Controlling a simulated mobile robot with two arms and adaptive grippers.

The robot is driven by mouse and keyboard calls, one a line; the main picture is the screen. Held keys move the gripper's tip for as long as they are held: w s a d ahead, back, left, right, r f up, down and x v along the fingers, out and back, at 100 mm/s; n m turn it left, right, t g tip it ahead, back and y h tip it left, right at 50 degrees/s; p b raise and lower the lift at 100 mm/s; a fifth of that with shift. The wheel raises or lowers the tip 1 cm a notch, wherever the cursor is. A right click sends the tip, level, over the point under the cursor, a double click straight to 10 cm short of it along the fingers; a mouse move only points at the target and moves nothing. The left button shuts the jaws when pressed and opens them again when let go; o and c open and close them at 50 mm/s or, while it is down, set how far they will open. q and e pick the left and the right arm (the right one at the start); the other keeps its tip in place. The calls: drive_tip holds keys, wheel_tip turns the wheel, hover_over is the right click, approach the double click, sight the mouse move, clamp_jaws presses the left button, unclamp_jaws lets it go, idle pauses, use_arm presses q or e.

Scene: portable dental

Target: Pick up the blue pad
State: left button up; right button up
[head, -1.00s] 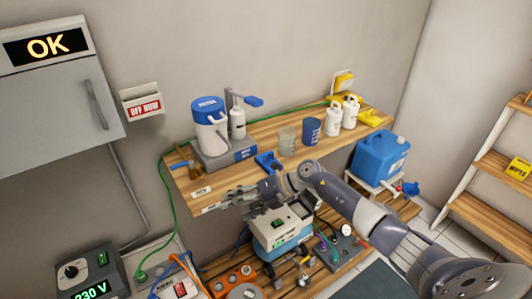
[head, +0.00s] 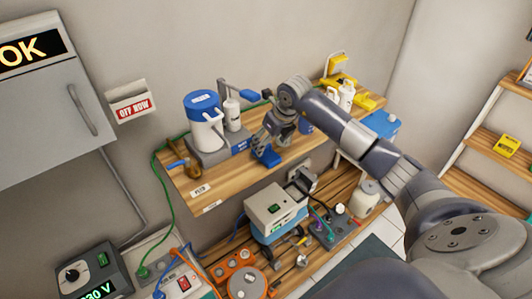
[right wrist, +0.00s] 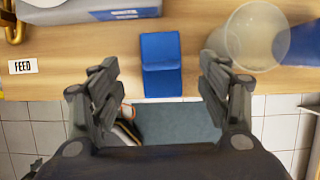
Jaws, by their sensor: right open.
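The blue pad (head: 266,157) lies on the wooden shelf near its front edge. In the right wrist view the blue pad (right wrist: 161,65) is in the centre, ahead of and between my open fingers. My right gripper (head: 270,135) is over the shelf just above the pad, pointing down. The right wrist view shows its two fingers (right wrist: 160,85) wide apart, with nothing between them and not touching the pad. My left gripper is not in view.
A clear cup (right wrist: 256,36) stands close to the pad's right, with a blue cup (head: 306,125) beyond. A white bottle with a blue lid (head: 203,120) on a grey base (head: 215,150) stands left. A FEED label (right wrist: 23,66) is on the shelf. White bottles (head: 346,97) stand farther right.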

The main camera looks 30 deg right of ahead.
sight(267, 146)
drive_tip(key=shift+w+f, duration=0.15)
drive_tip(key=shift+f, duration=0.2)
drive_tip(key=p+x, duration=0.2)
drive_tip(key=x, duration=0.1)
drive_tip(key=shift+w+f, duration=0.2)
drive_tip(key=shift+f, duration=0.55)
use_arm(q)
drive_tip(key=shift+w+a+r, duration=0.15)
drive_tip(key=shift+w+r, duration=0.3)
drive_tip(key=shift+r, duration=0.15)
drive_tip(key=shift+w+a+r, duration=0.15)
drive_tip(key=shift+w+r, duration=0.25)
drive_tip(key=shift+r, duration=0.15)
use_arm(e)
drive_tip(key=c, duration=1)
